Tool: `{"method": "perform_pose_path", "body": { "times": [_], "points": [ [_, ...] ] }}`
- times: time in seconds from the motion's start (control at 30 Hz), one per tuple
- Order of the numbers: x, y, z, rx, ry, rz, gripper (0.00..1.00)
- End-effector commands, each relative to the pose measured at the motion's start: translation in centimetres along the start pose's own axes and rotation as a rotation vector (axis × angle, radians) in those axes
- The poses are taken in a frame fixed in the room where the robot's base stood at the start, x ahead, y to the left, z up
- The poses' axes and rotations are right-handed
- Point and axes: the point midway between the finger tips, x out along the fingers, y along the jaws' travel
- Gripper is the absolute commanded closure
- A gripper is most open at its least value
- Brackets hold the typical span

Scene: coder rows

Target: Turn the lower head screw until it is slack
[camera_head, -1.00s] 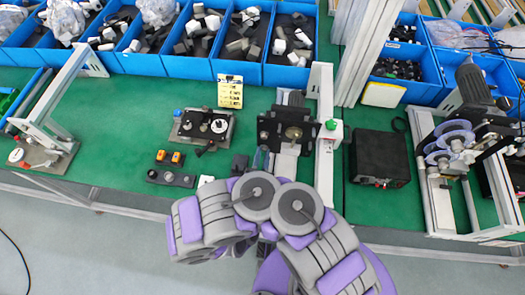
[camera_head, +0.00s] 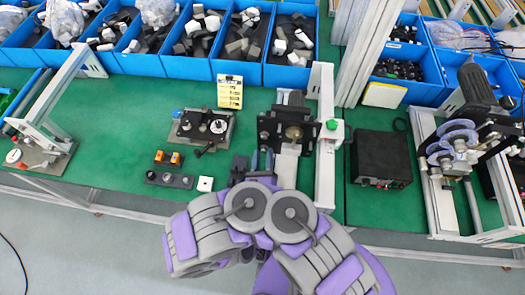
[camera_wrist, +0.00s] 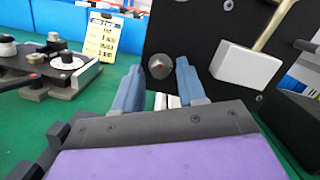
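A black coder head (camera_head: 288,128) on an upright fixture stands on the green bench in the head view. In the wrist view its black plate (camera_wrist: 205,35) faces me, with a grey cone-tipped screw head (camera_wrist: 160,66) near its lower left. I cannot tell for certain that this is the lower head screw. My gripper (camera_wrist: 159,75) is open, its two blue-grey fingers apart. The screw head shows between the fingertips in the picture, with no clear contact. In the head view, my gripper (camera_head: 262,160) is just in front of the fixture, partly hidden by my arm.
A pale block with a brass rod (camera_wrist: 248,62) sticks out right of the screw head. A white post (camera_head: 325,140) with a green knob and a black box (camera_head: 380,158) stand right. A button box (camera_head: 170,172) and small fixture (camera_head: 203,127) are left. Blue bins line the back.

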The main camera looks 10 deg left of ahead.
Motion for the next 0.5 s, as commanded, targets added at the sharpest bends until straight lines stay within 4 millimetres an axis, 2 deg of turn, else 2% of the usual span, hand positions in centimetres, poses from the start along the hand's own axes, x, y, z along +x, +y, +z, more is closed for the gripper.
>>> {"method": "perform_pose_path", "body": {
  "times": [0.17,0.23,0.5],
  "points": [
    [0.02,-0.04,0.01,0.014,0.001,-0.003,0.60],
    [0.05,-0.13,0.13,0.072,0.002,-0.013,0.60],
    [0.11,-0.06,0.35,0.516,0.003,-0.082,0.60]
  ]
}}
